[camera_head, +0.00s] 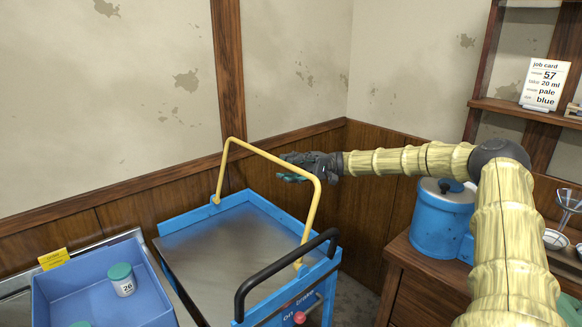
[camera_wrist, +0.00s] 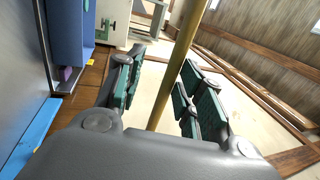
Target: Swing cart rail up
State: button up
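The cart (camera_head: 166,228) has a blue frame and a bare metal top. Its yellow rail (camera_head: 262,151) is an arched bar hinged at two blue brackets, and it stands up above the cart top, leaning slightly. My gripper (camera_head: 286,166) is at the rail's upper bar, near its right-hand corner. In the wrist view, the yellow rail (camera_wrist: 182,60) runs between the two green-padded fingers of my gripper (camera_wrist: 162,62). The fingers are apart, with gaps visible beside the rail. Whether a pad touches the rail cannot be told.
A black handle (camera_head: 284,270) curves over the cart's near right end. A blue tray (camera_head: 60,290) with a jar (camera_head: 121,280) stands at the left. A blue pot (camera_head: 440,215) sits on a wooden cabinet at the right, below my arm. A wood-panelled wall (camera_head: 110,215) lies behind the cart.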

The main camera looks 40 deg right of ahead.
jog(key=shift+r, duration=0.2)
jog(key=v, duration=1.2)
jog(key=shift+d+f, duration=0.15)
jog(key=shift+f, duration=0.05)
jog(key=shift+w+r, duration=0.1)
dwell(0.7)
